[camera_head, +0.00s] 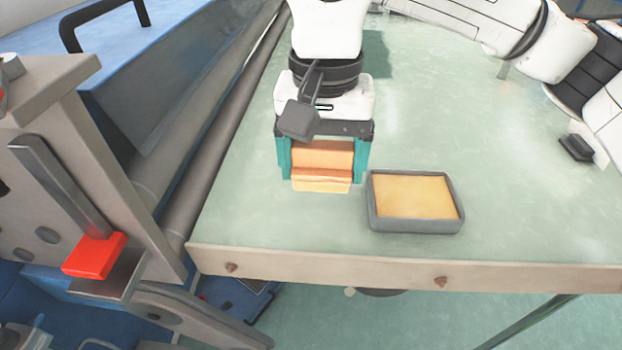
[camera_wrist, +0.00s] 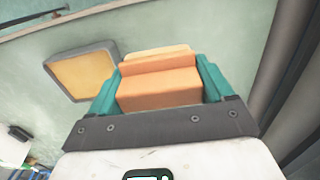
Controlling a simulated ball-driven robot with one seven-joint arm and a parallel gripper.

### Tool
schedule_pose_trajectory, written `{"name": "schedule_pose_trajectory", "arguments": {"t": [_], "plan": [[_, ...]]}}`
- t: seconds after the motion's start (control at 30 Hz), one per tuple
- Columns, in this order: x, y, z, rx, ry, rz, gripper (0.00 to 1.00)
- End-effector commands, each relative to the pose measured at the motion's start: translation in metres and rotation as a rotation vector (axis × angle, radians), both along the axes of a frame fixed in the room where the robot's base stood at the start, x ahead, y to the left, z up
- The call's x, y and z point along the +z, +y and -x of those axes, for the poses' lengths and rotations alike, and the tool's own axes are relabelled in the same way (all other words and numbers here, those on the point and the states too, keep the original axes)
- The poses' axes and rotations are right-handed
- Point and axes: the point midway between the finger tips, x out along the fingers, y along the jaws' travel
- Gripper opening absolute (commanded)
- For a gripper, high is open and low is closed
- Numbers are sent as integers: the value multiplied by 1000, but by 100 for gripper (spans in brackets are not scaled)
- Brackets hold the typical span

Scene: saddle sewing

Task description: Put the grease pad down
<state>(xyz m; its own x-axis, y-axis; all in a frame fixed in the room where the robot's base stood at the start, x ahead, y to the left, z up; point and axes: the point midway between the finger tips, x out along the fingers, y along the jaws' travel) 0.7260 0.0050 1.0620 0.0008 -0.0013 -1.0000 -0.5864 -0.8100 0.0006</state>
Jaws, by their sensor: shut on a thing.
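The grease pad (camera_head: 322,156) is an orange block with a paler yellow layer at its far end. My gripper (camera_head: 322,176) is shut on it, with one teal finger on each side. The pad also shows between the fingers in the wrist view (camera_wrist: 160,88). The gripper points down over the table (camera_head: 260,228), near its front left part. I cannot tell whether the pad touches the table. The grey tray (camera_head: 415,226) with yellow filling lies just right of the pad, apart from it. It shows at upper left in the wrist view (camera_wrist: 49,67).
The table's front edge (camera_head: 400,273) runs close below the pad and tray. At left stand a grey roller (camera_head: 222,150) and a machine frame with a red-ended lever (camera_head: 94,257). The table right of the tray and behind it is mostly clear.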

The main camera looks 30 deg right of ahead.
Motion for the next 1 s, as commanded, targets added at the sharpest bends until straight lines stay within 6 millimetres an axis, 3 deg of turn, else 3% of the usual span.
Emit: {"name": "schedule_pose_trajectory", "arguments": {"t": [0.1,0.23,0.47,0.7,1.0], "plan": [[-20,-2,-15,-1,4,-3,56],[-32,-4,-26,0,2,-1,56],[-45,-6,-35,0,1,-1,56],[-76,-6,-37,1,2,0,56],[-78,-6,-37,1,1,1,56]]}}
